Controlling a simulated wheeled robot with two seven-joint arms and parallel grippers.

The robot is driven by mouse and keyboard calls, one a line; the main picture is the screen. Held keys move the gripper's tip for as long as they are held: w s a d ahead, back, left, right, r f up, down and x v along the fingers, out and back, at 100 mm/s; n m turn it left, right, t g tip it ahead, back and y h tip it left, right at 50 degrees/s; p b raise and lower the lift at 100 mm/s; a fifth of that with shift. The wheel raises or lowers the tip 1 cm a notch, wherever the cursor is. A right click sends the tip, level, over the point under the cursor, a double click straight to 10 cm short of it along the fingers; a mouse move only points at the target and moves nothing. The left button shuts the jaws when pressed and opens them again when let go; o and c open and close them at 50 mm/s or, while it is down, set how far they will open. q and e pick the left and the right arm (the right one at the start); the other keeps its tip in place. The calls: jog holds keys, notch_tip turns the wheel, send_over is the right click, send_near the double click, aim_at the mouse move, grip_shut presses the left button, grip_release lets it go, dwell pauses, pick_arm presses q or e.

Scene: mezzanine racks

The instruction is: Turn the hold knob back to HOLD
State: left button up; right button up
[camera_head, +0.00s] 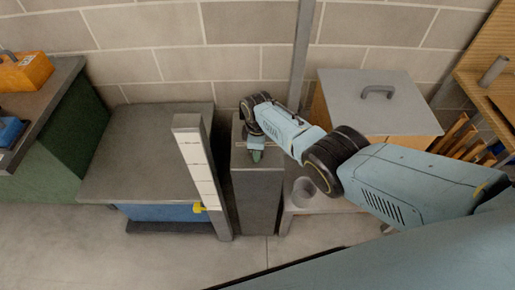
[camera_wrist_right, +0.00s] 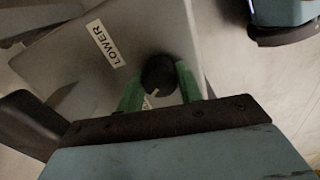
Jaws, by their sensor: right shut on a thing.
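The round black knob (camera_wrist_right: 158,72) sits on the grey top of a post in the right wrist view. A short white mark shows at its lower edge. A white label reading LOWER (camera_wrist_right: 102,43) is on the same face, up and left of the knob. No HOLD label is readable. My right gripper (camera_wrist_right: 160,82) has its green fingers on either side of the knob, shut on it. In the head view this gripper (camera_head: 257,155) points down at the top of the dark grey post (camera_head: 257,200); the knob is hidden there. My left gripper is not in view.
A grey-topped bench (camera_head: 145,150) and a pale upright panel (camera_head: 197,165) stand left of the post. A lidded box (camera_head: 375,95) and a clear round container (camera_head: 303,190) are to the right. A block wall is behind; the floor at front left is clear.

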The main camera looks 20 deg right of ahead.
jog(key=shift+n, duration=0.6)
jog(key=o, duration=1)
notch_tip(320, 180, up, 13)
jog(key=p, duration=0.6)
jog(key=shift+r, duration=0.2)
